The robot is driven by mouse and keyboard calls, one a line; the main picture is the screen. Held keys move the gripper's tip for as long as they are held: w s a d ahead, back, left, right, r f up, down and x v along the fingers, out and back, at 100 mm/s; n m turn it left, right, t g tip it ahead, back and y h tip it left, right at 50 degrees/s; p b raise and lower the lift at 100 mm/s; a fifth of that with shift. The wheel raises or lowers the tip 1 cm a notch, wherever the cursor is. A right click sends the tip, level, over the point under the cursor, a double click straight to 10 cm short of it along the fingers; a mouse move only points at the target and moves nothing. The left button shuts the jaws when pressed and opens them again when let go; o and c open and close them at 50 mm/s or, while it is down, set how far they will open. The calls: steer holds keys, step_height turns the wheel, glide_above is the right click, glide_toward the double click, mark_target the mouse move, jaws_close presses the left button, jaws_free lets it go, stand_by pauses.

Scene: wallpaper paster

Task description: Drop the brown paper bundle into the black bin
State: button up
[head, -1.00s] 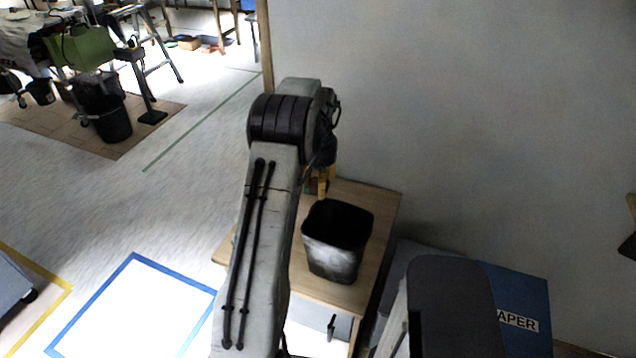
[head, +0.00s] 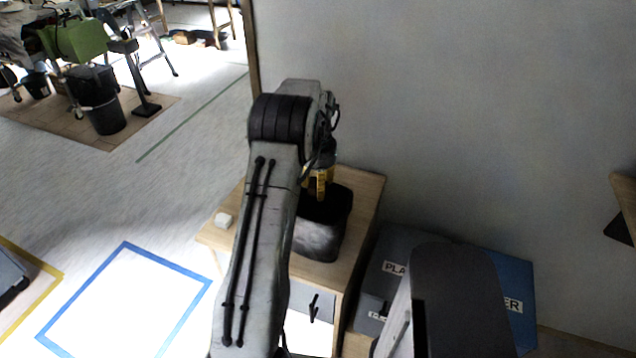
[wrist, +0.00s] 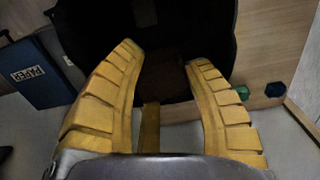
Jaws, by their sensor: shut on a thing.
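The black bin (head: 318,238) stands upright on a small wooden table. My gripper (head: 318,185), with yellow fingers, is over the bin's opening in the head view, partly behind my arm. In the wrist view the fingers (wrist: 166,58) are spread around a dark brown shape between their tips, which I take to be the brown paper bundle (wrist: 172,75). It is very dark and its outline is hard to make out. The dark bin (wrist: 85,30) lies behind and beyond the fingers in the wrist view. The bundle cannot be made out in the head view.
Grey and blue labelled bins (head: 518,300) stand to the right. A blue-framed white floor area (head: 125,305) lies left. Another black bucket (head: 106,117) is far off.

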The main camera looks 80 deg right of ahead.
steer(key=shift+f, duration=0.55)
steer(key=o, duration=0.9)
steer(key=shift+o, duration=0.2)
step_height(320, 180, up, 12)
stand_by(0.7)
